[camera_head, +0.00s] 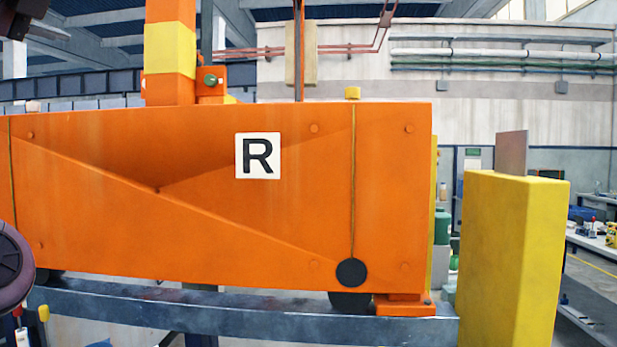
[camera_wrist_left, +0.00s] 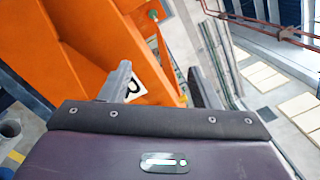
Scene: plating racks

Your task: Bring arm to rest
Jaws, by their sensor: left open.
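My left gripper (camera_wrist_left: 160,72) shows in the left wrist view, its two grey fingers spread wide apart with nothing between them. Behind the fingers lies the orange beam (camera_wrist_left: 75,50), with part of its white "R" plate (camera_wrist_left: 136,88) partly hidden by the left finger. In the head view, dark parts of my arm show at the left edge and in the top left corner. I cannot tell clearly where the fingers are there. My right gripper is in neither view.
The large orange beam (camera_head: 90,200) with its R plate (camera_head: 257,156) fills the head view's left and middle, above a grey-blue rail (camera_head: 230,315). A yellow post (camera_head: 510,250) stands at right. An orange and yellow column (camera_head: 170,48) rises behind the beam. Workbenches (camera_head: 590,245) stand far right.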

